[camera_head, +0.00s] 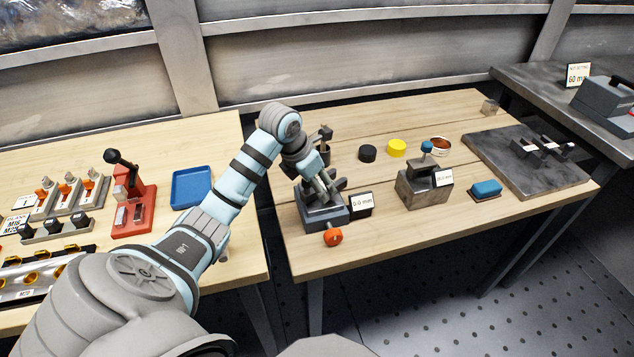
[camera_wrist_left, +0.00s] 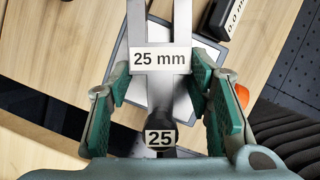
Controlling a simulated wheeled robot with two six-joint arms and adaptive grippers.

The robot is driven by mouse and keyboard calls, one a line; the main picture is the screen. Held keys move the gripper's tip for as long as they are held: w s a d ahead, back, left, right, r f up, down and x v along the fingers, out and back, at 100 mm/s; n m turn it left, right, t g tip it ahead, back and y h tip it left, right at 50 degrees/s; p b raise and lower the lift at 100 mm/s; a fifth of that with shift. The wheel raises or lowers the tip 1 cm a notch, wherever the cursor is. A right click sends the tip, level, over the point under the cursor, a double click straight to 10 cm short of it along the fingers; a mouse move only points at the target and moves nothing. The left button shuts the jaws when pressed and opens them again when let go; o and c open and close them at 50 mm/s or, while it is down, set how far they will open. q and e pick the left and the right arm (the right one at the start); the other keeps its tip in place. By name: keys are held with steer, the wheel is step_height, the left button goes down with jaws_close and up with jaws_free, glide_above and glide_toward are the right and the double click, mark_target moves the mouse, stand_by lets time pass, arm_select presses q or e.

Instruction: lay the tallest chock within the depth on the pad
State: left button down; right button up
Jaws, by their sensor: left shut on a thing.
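My left gripper (camera_head: 322,198) is shut on a two-pronged grey metal piece, seen close in the left wrist view with a "25 mm" label and a dark knob marked "25" (camera_wrist_left: 160,137). The green fingers (camera_wrist_left: 166,100) stand either side of it. The piece is over a dark device (camera_head: 320,214) with a pale plate, also in the left wrist view (camera_wrist_left: 205,52); I cannot tell whether they touch. A display (camera_head: 361,202) beside the device reads 0.0 mm. Which surface is the pad is not clear. My right gripper is not in view.
Black (camera_head: 367,153) and yellow (camera_head: 397,148) discs lie behind. An orange knob (camera_head: 333,237) sits at the front edge.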

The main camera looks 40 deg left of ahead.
arm_select(q)
steer(key=shift+s+f, duration=0.15)
steer(key=shift+s, duration=0.05)
steer(key=c, duration=0.7)
jaws_free()
steer(key=v, duration=1.2)
steer(key=shift+s, duration=0.1)
